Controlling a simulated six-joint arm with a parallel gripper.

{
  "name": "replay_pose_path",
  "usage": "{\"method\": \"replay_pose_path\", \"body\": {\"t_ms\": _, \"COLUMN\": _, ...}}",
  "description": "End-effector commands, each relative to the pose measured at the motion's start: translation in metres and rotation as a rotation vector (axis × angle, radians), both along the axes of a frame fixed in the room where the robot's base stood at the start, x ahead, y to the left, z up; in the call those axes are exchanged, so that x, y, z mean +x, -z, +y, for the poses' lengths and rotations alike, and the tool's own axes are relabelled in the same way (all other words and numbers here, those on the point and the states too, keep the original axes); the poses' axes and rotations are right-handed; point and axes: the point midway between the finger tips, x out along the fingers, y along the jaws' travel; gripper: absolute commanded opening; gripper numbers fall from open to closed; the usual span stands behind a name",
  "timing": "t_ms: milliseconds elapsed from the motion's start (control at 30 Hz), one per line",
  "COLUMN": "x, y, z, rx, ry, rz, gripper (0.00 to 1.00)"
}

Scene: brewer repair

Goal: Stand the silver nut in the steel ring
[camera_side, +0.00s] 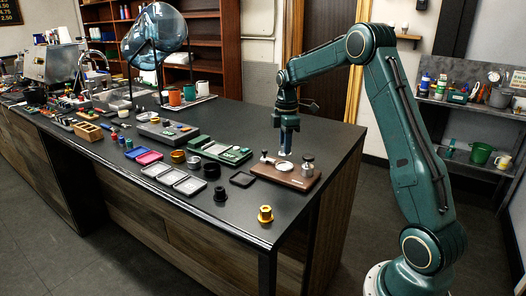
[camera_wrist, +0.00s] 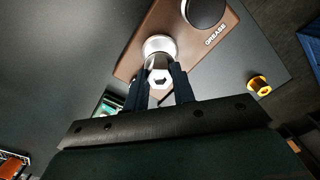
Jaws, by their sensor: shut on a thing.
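The steel ring (camera_wrist: 160,43) is a round, pale metal piece on the brown wooden board (camera_wrist: 226,22), directly beyond the nut. The nut overlaps the ring's near edge in this view; I cannot tell whether they touch. In the side view my gripper (camera_side: 286,151) points straight down above the ring (camera_side: 284,167) on the board (camera_side: 297,181). The nut is too small to make out there.
A metal pot with a dark top (camera_side: 307,167) stands on the board's right, close to the ring. A yellow fitting (camera_side: 265,214) stands near the counter's front edge. A black square tray (camera_side: 242,179) lies left of the board. Green cases (camera_side: 226,151) lie farther left.

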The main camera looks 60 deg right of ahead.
Motion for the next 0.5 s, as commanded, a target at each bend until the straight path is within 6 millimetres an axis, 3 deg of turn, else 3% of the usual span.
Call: {"method": "replay_pose_path", "body": {"t_ms": 500, "x": 0.000, "y": 0.029, "z": 0.000, "rx": 0.000, "ry": 0.000, "rz": 0.000, "gripper": 0.01}}
